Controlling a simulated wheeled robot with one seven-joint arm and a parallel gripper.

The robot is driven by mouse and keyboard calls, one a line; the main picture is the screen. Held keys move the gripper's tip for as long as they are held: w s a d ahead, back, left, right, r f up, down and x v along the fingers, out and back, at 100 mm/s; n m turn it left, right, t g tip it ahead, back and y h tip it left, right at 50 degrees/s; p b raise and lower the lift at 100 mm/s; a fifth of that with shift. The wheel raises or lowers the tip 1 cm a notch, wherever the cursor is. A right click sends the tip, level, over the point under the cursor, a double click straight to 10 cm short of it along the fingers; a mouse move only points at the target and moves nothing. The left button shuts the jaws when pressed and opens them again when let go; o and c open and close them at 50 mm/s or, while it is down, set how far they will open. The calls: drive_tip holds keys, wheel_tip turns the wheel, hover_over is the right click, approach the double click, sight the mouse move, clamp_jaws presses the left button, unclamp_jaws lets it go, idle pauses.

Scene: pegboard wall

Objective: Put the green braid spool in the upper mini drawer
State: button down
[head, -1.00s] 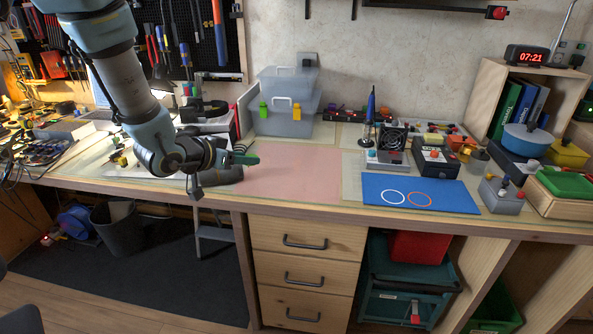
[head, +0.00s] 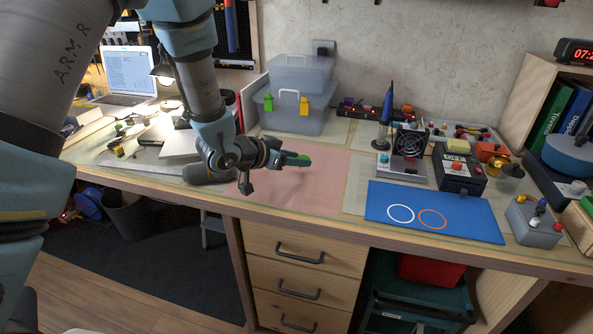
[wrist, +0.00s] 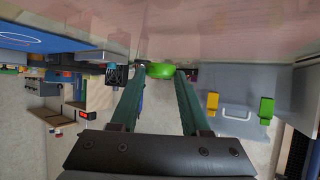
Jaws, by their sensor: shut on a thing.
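My gripper (head: 290,158) is above the pink mat on the workbench, its fingers pointing right. In the wrist view, the bright green spool (wrist: 160,71) sits between the tips of my gripper's teal fingers (wrist: 160,78). My gripper is shut on it and holds it clear of the bench. In the head view the spool is hard to tell from the fingers. I cannot make out a mini drawer with certainty. Under the bench are wooden drawers with dark handles; the top one (head: 285,240) is shut.
The pink mat (head: 310,195) is bare. Grey lidded bins (head: 285,105) stand behind it. A blue mat with two rings (head: 460,222) lies to the right.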

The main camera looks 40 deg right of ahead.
drive_tip(key=shift+f, duration=1.95)
drive_tip(key=shift+f, duration=0.2)
drive_tip(key=shift+c, duration=1.8)
unclamp_jaws()
